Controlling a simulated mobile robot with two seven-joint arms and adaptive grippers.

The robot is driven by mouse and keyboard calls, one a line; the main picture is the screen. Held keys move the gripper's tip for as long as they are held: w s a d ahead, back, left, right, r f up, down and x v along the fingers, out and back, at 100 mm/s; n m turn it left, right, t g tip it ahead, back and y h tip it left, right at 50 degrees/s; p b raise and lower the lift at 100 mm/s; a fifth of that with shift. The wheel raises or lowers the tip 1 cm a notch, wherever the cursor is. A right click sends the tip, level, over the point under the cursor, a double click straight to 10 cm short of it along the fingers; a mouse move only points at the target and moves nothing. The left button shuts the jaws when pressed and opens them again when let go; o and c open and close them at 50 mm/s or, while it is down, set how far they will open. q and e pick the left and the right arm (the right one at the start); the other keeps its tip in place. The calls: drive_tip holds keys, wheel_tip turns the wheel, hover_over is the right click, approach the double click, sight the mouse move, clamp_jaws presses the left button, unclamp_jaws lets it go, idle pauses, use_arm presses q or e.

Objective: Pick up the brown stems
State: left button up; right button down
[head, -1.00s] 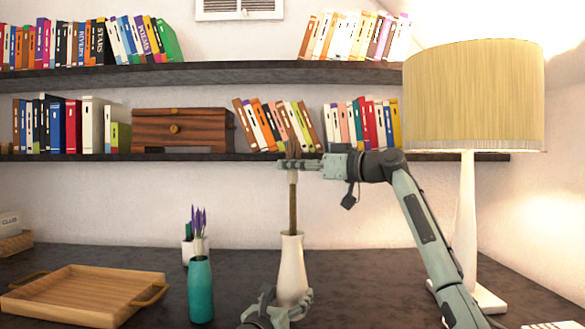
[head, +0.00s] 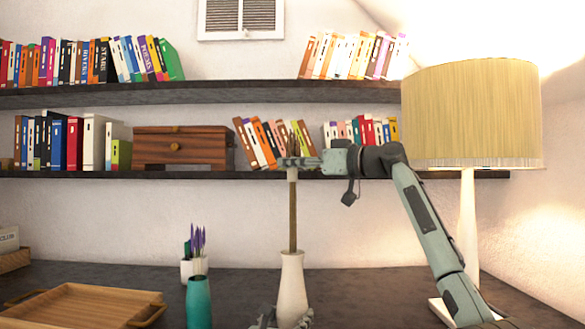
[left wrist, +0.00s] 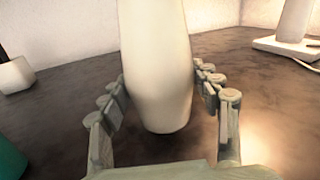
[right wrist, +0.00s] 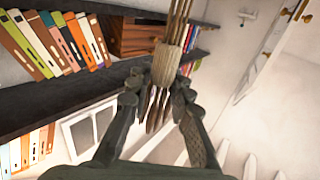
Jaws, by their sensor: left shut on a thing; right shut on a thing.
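The brown stems (head: 293,215) stand upright as a thin bundle above the mouth of a white vase (head: 291,285). Their lower end meets the vase mouth; whether it is still inside is hidden. My right gripper (head: 300,161) is shut on the upper part of the stems, at a pale wrapped band that shows in the right wrist view (right wrist: 165,66). My left gripper (head: 284,318) is shut around the lower body of the vase, at the bottom edge of the head view. In the left wrist view the vase (left wrist: 158,65) stands upright between the fingers.
A teal vase (head: 199,302) and a white pen cup (head: 194,268) stand left of the white vase. A wooden tray (head: 75,305) lies further left. A lamp (head: 472,115) is on the right. Shelves with books (head: 270,177) are behind my right gripper.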

use_arm(q)
drive_tip(key=shift+r, duration=0.15)
use_arm(e)
drive_tip(key=shift+r, duration=1.25)
use_arm(q)
drive_tip(key=o, duration=1.6)
use_arm(e)
drive_tip(key=shift+s, duration=0.1)
use_arm(q)
drive_tip(key=v, duration=1.2)
drive_tip(key=shift+w, duration=0.1)
